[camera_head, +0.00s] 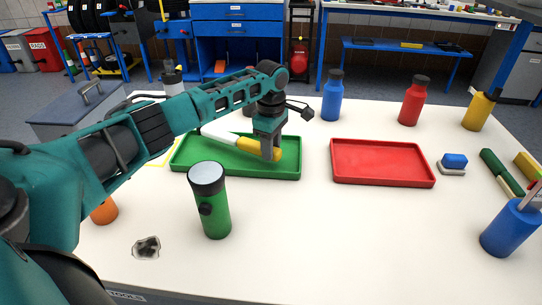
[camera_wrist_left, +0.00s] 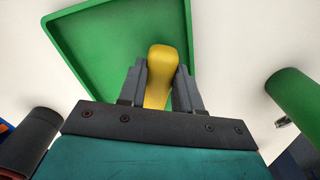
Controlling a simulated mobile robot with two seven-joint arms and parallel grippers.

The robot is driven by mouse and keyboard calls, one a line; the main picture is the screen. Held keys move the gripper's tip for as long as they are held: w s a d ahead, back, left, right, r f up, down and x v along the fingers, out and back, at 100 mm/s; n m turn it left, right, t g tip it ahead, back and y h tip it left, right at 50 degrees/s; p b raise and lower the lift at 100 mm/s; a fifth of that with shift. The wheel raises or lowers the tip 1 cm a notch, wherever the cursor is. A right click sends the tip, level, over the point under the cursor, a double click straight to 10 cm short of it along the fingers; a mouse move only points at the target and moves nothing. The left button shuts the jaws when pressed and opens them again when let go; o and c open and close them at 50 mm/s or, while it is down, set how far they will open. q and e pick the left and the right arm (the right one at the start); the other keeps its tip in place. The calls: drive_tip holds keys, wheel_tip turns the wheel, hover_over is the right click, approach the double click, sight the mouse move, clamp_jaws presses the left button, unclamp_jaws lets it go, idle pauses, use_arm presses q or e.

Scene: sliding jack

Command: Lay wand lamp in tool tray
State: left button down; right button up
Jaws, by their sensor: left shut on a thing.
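The wand lamp, with a yellow handle (camera_head: 250,145) and a white tube (camera_head: 217,133), lies at a slant over the green tray (camera_head: 240,171) at the centre left. My left gripper (camera_head: 270,156) points down and is shut on the yellow handle. In the left wrist view the handle (camera_wrist_left: 160,72) sits between the two fingers (camera_wrist_left: 159,85), with the green tray (camera_wrist_left: 88,58) beyond. I cannot tell whether the lamp touches the tray floor. A red tray (camera_head: 382,163) stands empty to the right. My right gripper is not in view.
A green flashlight-like cylinder (camera_head: 214,205) stands in front of the green tray. Blue (camera_head: 332,100), red (camera_head: 412,104) and yellow (camera_head: 478,111) bottles stand at the back. A blue cup (camera_head: 510,228) is at the right. The front middle of the table is clear.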

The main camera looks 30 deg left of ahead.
use_arm(q)
drive_tip(key=shift+f, duration=1.4)
drive_tip(key=shift+f, duration=0.1)
drive_tip(key=c, duration=1.1)
unclamp_jaws()
drive_tip(key=shift+o, duration=0.2)
wheel_tip(320, 180, up, 12)
drive_tip(key=shift+r+p, duration=0.15)
drive_tip(key=shift+p, duration=0.7)
